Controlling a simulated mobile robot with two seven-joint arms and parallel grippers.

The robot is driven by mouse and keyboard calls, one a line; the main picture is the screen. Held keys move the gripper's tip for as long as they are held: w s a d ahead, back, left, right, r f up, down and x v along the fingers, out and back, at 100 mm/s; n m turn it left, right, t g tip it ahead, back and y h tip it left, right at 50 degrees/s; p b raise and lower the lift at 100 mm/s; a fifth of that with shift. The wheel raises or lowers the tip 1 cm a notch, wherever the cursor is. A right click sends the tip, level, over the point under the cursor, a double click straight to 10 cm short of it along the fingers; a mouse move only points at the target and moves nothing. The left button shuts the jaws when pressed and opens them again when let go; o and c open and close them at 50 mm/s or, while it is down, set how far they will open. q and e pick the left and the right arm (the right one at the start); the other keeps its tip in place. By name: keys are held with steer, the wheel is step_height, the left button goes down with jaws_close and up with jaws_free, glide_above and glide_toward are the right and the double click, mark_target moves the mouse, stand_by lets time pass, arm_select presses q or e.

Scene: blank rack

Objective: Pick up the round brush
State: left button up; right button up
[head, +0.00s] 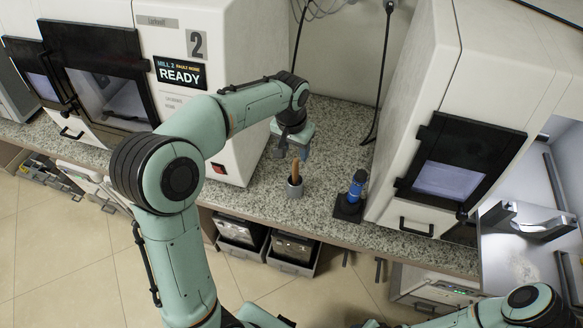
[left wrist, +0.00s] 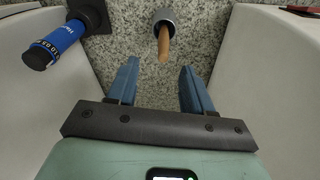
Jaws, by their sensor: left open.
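The round brush stands with its wooden handle up in a small grey cup (head: 295,188) on the speckled counter, between the two white machines. Its tan handle (head: 295,170) shows; its brush end is hidden in the cup. In the left wrist view the handle (left wrist: 163,45) lies just beyond the fingertips, roughly midway between them, with the cup (left wrist: 164,17) behind. My left gripper (head: 293,153) is above and behind the cup in the head view. Its blue fingers (left wrist: 158,72) are open and empty. My right gripper does not show.
A blue-and-black cylindrical tool (head: 357,184) stands on a black base (head: 348,208) right of the cup. White machines flank the counter (head: 325,205). One on the left is labelled 2, "READY". Grey bins (head: 240,233) sit below the counter edge.

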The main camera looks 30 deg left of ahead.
mark_target(296, 166)
arm_select(q)
steer(key=f, duration=0.1)
steer(key=w+f, duration=0.1)
steer(key=f, duration=0.3)
steer(key=shift+w+a, duration=0.2)
steer(key=shift+a, duration=0.2)
steer(key=shift+w+f, duration=0.2)
steer(key=shift+f, duration=0.45)
steer(key=f, duration=0.5)
steer(key=shift+w, duration=0.2)
jaws_close()
